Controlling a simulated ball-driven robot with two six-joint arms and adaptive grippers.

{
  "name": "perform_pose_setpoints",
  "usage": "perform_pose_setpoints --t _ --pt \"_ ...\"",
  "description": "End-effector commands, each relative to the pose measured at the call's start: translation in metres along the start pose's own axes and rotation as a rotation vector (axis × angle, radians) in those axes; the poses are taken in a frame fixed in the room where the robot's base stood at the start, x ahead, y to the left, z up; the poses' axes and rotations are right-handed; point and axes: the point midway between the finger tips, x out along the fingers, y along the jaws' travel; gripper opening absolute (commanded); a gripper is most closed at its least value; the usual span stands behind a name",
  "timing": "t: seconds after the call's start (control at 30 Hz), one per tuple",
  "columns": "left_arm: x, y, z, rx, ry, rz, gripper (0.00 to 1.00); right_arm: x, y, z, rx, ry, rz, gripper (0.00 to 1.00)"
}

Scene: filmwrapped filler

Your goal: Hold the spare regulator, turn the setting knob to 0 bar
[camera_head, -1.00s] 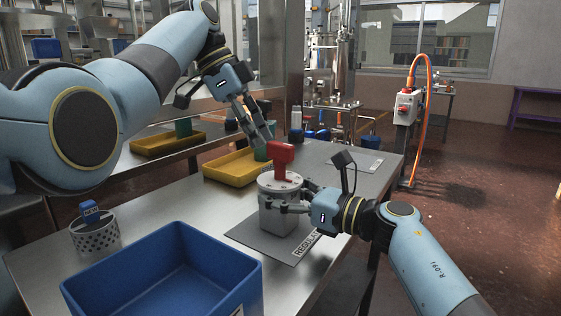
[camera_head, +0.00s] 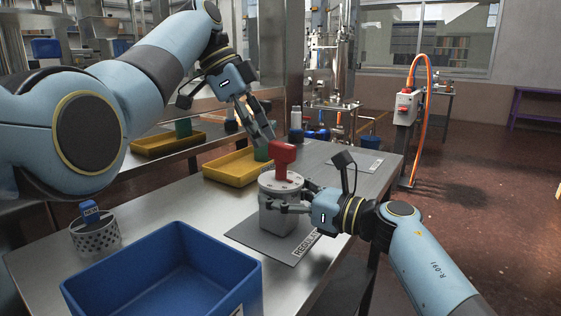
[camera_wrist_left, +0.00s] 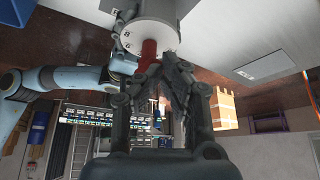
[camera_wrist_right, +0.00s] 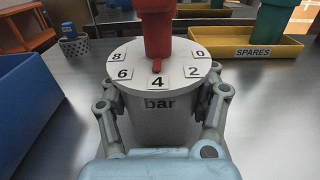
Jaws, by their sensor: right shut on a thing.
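The regulator (camera_head: 276,214) is a grey cylinder standing upright on a grey mat (camera_head: 252,236) with a partly covered label. Its red T-shaped setting knob (camera_head: 283,159) stands on top. In the right wrist view the knob's pointer (camera_wrist_right: 157,66) is at 4 on a dial (camera_wrist_right: 133,57) marked 0, 2, 4, 6, 8. My right gripper (camera_head: 285,201) is shut around the regulator body. My left gripper (camera_head: 268,132) is above and just behind the knob. In the left wrist view its fingers (camera_wrist_left: 163,72) are close to the red knob (camera_wrist_left: 148,54); their gap and any contact are unclear.
A blue bin (camera_head: 165,270) fills the table's front left. A perforated can (camera_head: 95,235) with a blue-topped item stands beside it. A yellow tray labelled SPARES (camera_wrist_right: 240,46) holds a green-topped part behind the regulator. Bare table lies left of the mat.

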Motion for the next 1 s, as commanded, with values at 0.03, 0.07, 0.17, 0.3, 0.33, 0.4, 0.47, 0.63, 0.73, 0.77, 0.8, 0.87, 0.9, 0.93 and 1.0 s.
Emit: perform_pose_setpoints --t 0.03,0.07,0.17,0.3,0.33,0.4,0.47,0.63,0.73,0.77,0.8,0.87,0.9,0.93,1.0 --pt "0.003 0.002 -0.002 0.004 0.007 0.009 0.00 0.002 0.001 0.003 -0.002 -0.005 0.003 0.17" --pt "0.002 0.001 -0.002 0.004 0.007 0.009 0.00 0.002 0.001 0.003 -0.002 -0.005 0.003 0.17" --pt "0.000 0.000 0.002 0.002 0.005 0.008 0.00 0.002 0.001 0.003 -0.001 -0.006 0.003 0.16" --pt "-0.004 -0.001 0.003 0.002 0.004 0.006 0.00 0.002 0.001 0.003 -0.001 -0.006 0.003 0.16" --pt "-0.007 -0.002 0.002 0.002 0.003 0.005 0.00 0.002 0.001 0.003 -0.001 -0.006 0.003 0.16" --pt "-0.015 -0.002 -0.003 0.003 0.002 0.004 0.00 0.002 0.001 0.003 -0.001 -0.006 0.002 0.16" --pt "-0.023 -0.002 -0.006 0.003 0.002 0.001 0.00 0.002 0.001 0.003 -0.001 -0.005 0.002 0.16" --pt "-0.043 -0.002 -0.017 0.002 0.002 0.001 0.00 0.001 0.000 0.003 -0.001 -0.005 0.001 0.16" --pt "-0.051 -0.003 -0.021 0.002 0.001 0.001 0.00 0.001 0.000 0.003 -0.001 -0.005 0.001 0.16" --pt "-0.053 -0.002 -0.022 0.001 0.001 0.002 0.00 0.001 0.000 0.003 -0.001 -0.005 0.001 0.16" --pt "-0.054 -0.002 -0.022 0.001 0.001 0.002 0.00 0.001 0.000 0.003 -0.001 -0.005 0.001 0.16" --pt "-0.055 -0.002 -0.023 0.000 0.001 0.003 0.00 0.001 0.000 0.003 -0.001 -0.005 0.001 0.16" --pt "-0.056 -0.002 -0.023 0.000 0.001 0.003 0.00 0.001 0.000 0.003 -0.001 -0.005 0.001 0.16" --pt "-0.056 -0.002 -0.023 0.000 0.001 0.003 0.00 0.001 0.000 0.003 -0.001 -0.005 0.001 0.16" --pt "-0.056 -0.002 -0.023 0.000 0.001 0.002 0.00 0.001 0.000 0.003 -0.001 -0.005 0.001 0.16"
